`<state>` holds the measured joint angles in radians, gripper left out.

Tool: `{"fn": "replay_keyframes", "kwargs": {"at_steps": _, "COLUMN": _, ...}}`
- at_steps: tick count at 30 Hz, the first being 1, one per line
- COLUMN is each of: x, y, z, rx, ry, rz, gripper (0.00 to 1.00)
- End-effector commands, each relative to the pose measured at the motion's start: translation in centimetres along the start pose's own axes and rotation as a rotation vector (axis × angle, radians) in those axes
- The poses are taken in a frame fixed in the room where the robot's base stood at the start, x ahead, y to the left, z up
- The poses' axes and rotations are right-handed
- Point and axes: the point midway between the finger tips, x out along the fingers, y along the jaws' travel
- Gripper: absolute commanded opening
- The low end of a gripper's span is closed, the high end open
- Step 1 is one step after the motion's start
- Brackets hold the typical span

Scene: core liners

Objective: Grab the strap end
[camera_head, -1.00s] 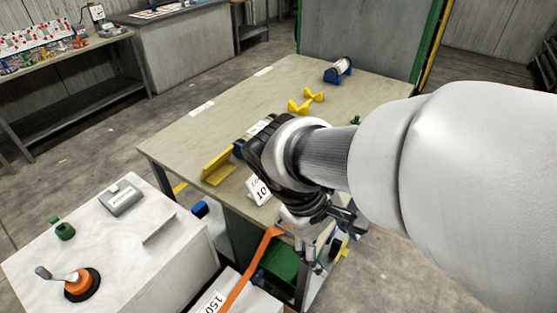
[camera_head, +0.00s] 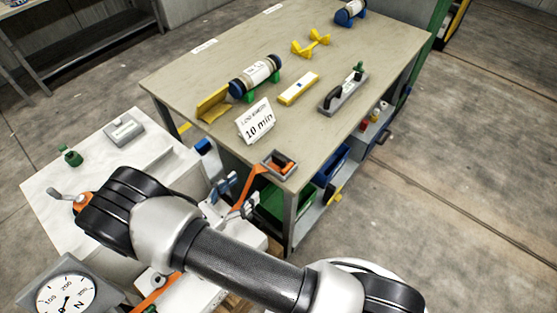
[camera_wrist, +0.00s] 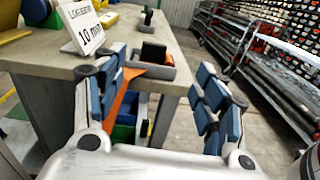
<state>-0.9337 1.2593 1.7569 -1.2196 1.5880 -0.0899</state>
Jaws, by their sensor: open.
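The orange strap (camera_head: 246,187) rises from the lower left to a grey holder (camera_head: 291,173) at the table's near corner. Its dark end (camera_head: 281,161) sits in that holder. In the wrist view the strap (camera_wrist: 124,92) runs just right of the left finger, up to the holder (camera_wrist: 160,71) with the black end piece (camera_wrist: 153,52) standing in it. My gripper (camera_head: 234,197) is open and empty, short of the table corner. Its blue-padded fingers also show in the wrist view (camera_wrist: 160,88), with the holder beyond and between them. Part of the strap is hidden behind my arm.
A capped cylinder (camera_head: 255,78), a yellow bar (camera_head: 299,88) and a grey tool (camera_head: 343,92) lie behind. A dial gauge (camera_head: 66,296) is at lower left.

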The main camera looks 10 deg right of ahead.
Motion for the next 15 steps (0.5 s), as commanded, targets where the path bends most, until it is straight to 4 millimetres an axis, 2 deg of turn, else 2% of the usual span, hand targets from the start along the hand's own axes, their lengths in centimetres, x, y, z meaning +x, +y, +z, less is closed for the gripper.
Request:
{"fn": "replay_keyframes", "kwargs": {"at_steps": 2, "x": -0.4, "y": 0.1, "z": -0.8, "rx": -0.022, "ry": -0.018, "rz": 0.033, "gripper": 0.65}}
{"fn": "replay_keyframes", "kwargs": {"at_steps": 5, "x": 0.0, "y": 0.3, "z": -1.1, "rx": -0.029, "ry": -0.027, "rz": 0.048, "gripper": 0.65}}
{"fn": "replay_keyframes", "kwargs": {"at_steps": 8, "x": 1.6, "y": 0.3, "z": -1.1, "rx": -0.030, "ry": -0.027, "rz": 0.045, "gripper": 0.65}}
{"fn": "replay_keyframes", "kwargs": {"at_steps": 15, "x": 7.0, "y": 0.5, "z": -1.1, "rx": -0.029, "ry": -0.026, "rz": 0.041, "gripper": 0.65}}
